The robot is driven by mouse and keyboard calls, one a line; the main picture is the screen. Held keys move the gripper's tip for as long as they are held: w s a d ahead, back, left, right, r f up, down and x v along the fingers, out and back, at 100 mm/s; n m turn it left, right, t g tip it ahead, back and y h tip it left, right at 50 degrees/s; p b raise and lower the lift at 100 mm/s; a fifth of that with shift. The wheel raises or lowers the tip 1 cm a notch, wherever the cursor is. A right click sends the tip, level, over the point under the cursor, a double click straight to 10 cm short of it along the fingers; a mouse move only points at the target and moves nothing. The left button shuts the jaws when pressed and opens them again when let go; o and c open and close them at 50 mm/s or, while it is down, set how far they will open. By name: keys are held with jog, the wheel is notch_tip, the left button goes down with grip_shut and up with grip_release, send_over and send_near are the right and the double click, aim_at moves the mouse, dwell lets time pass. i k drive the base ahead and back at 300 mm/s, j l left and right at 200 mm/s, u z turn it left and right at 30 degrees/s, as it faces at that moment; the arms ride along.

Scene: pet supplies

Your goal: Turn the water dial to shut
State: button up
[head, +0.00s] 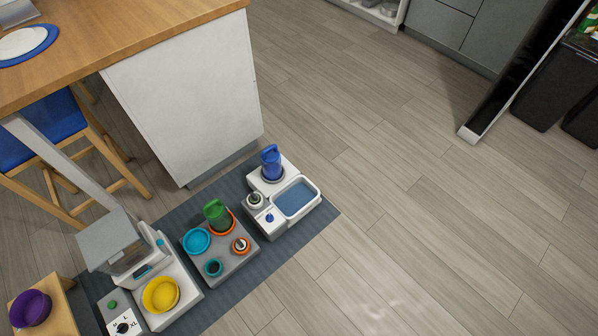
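A white water unit (281,168) stands at the far end of the grey mat, with a blue jug-shaped tank (271,163) upright on it and a basin of blue water (295,198) at its right front. At its left front is a small white panel with a blue knob (269,218). Behind that is a round dark-topped piece in a pale ring (254,199). I cannot tell for sure which of these is the water dial, and its setting is too small to read. My gripper is not in view.
The mat (318,221) also bears a grey station (228,262) with coloured cups and bowls, and a feeder (120,245) with a yellow bowl (160,294) and marked dial (123,327). A white-sided counter (185,95) stands behind. The wood floor (420,220) to the right is clear.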

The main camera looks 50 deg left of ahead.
aim_at(269, 218)
jog(key=i+l+u, duration=0.15)
jog(key=i+u, duration=0.3)
jog(key=i+l+u, duration=0.45)
jog(key=i, duration=0.2)
jog(key=i+l+u, duration=0.6)
jog(key=u, duration=0.25)
jog(key=i+l+u, duration=0.15)
jog(key=u, duration=0.3)
jog(key=i+l+u, duration=0.1)
jog(key=l+u, duration=0.15)
jog(key=u, duration=0.15)
jog(key=l+u, duration=0.25)
jog(key=u, duration=0.2)
jog(key=i+l+u, duration=0.1)
jog(key=l+u, duration=0.3)
jog(key=i+l+u, duration=0.1)
jog(key=u, duration=0.3)
jog(key=l+u, duration=0.6)
jog(key=u, duration=0.2)
jog(key=l+u, duration=0.25)
jog(key=u, duration=0.15)
